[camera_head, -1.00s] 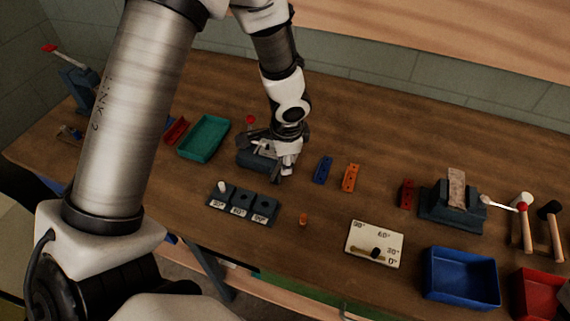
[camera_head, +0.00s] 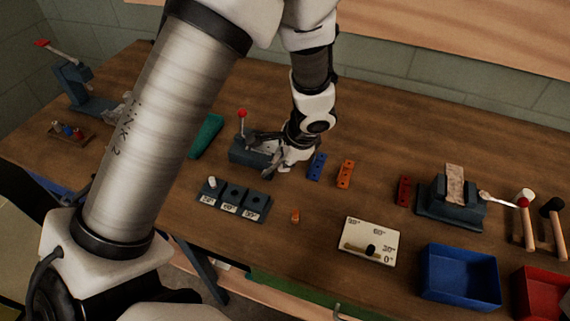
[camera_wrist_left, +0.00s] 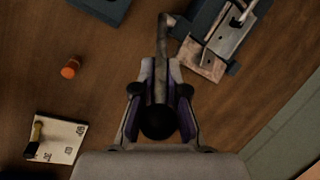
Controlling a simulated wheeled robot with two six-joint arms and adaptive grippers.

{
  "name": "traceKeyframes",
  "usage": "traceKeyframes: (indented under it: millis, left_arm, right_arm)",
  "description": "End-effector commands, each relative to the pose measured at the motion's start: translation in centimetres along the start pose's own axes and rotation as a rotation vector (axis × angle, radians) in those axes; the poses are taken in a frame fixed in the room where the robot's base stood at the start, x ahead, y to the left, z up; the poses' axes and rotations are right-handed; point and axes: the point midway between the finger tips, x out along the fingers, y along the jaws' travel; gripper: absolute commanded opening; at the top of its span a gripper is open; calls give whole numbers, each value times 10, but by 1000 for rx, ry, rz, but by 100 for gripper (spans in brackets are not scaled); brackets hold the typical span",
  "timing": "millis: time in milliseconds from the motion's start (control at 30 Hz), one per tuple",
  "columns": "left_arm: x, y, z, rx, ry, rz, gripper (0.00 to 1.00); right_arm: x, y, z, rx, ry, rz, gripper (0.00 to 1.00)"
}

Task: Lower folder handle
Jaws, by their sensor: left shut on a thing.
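The folder (camera_head: 250,152) is a dark blue-grey block on the bench with a thin red-knobbed lever (camera_head: 242,114) standing up from it. In the left wrist view the folder (camera_wrist_left: 205,22) is at the upper right, with a metal piece on it. My left gripper (camera_head: 279,167) is at the folder's right end. In the wrist view my left gripper (camera_wrist_left: 160,82) is shut on the folder handle (camera_wrist_left: 163,42), a worn metal rod with a dark round knob (camera_wrist_left: 158,120) between the fingers. In the head view the fingers mostly hide this handle. My right gripper is not in view.
Blue (camera_head: 316,167) and orange (camera_head: 345,173) drilled blocks lie just right of my gripper. A labelled block (camera_head: 232,212), small orange piece (camera_head: 295,216) and angle board (camera_head: 369,239) lie in front. A sheet-holding device (camera_head: 450,207) and blue tray (camera_head: 460,277) stand right.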

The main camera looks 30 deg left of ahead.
Motion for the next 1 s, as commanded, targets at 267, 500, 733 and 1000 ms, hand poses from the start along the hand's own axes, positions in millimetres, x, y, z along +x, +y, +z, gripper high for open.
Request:
traceKeyframes:
  millis: [267, 500, 733, 1000]
  left_arm:
    - [9, 4, -1, -8, 8, 12, 0]
    - [10, 5, -1, -7, 6, 12, 37]
    - [9, 4, -2, -6, 9, 10, 37]
    - [-9, 2, -2, -7, 9, 4, 37]
  right_arm:
    - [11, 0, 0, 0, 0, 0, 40]
    - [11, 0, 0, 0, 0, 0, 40]
    - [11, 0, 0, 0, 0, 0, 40]
    - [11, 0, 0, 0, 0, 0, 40]
